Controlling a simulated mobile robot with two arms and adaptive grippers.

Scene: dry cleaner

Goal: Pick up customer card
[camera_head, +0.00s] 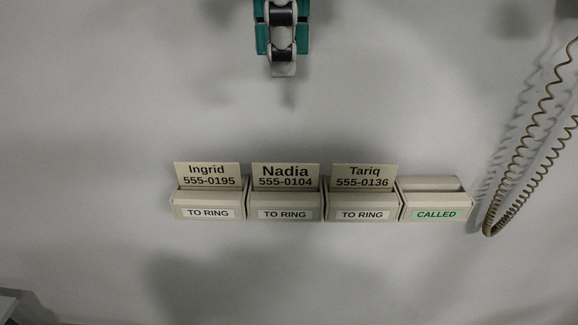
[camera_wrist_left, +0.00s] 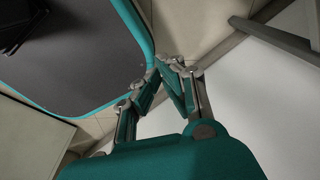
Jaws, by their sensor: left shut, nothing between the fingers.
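Three cream customer cards stand upright in holders labelled TO RING: Ingrid 555-0195 (camera_head: 207,175), Nadia 555-0104 (camera_head: 285,175) and Tariq 555-0136 (camera_head: 364,176). The holder labelled CALLED (camera_head: 435,205) at the right end of the row has no card showing. My right gripper (camera_head: 283,68) hangs at the top centre of the head view, above the Nadia card in the picture and apart from all cards. Its fingers are seen edge-on, so their opening is unclear. My left gripper (camera_wrist_left: 168,64) is shut and empty in the left wrist view, away from the cards.
A coiled cord (camera_head: 525,130) hangs at the right, close to the CALLED holder. The grey surface around the holders is otherwise clear. The left wrist view shows a dark panel with a teal rim (camera_wrist_left: 85,75) beside my left gripper and a grey bar (camera_wrist_left: 275,38) at the upper right.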

